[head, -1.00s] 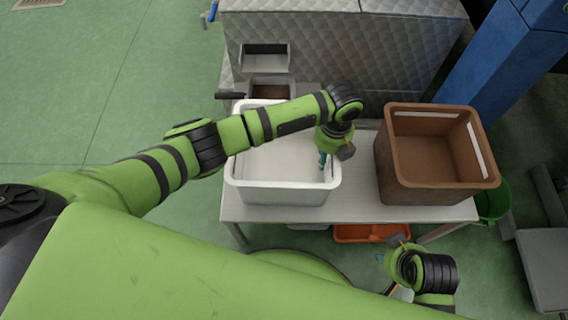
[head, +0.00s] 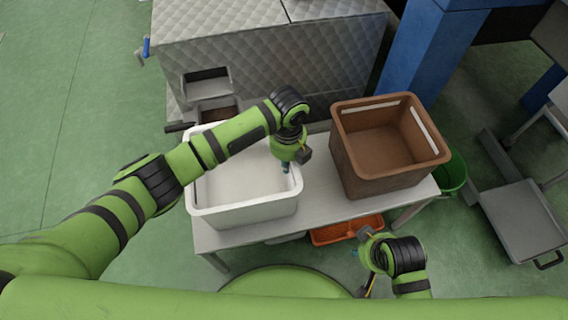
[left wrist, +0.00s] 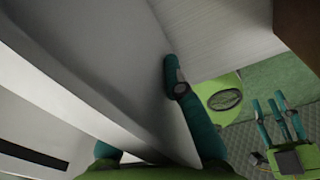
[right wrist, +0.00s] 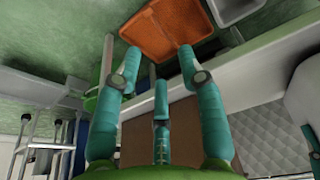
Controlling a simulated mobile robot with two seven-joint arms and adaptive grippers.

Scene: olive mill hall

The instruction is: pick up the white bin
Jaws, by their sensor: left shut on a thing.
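The white bin (head: 243,218) is an open, white, empty-looking tub at the left of the table. In the left wrist view its pale wall (left wrist: 95,65) fills much of the left side. My left gripper (head: 287,167) points down at the bin's right wall, shut on that rim with teal fingers on either side. Whether the bin touches the table all round is hard to tell. My right gripper (head: 357,253) is low in front of the table. In the right wrist view its fingers (right wrist: 158,65) are spread and empty.
A brown bin (head: 390,178) stands to the right on the same light table (head: 318,196), with a gap between the bins. An orange tray (head: 346,231) lies below the table. A green bucket (head: 454,176) is at the right. A quilted grey machine (head: 265,60) stands behind.

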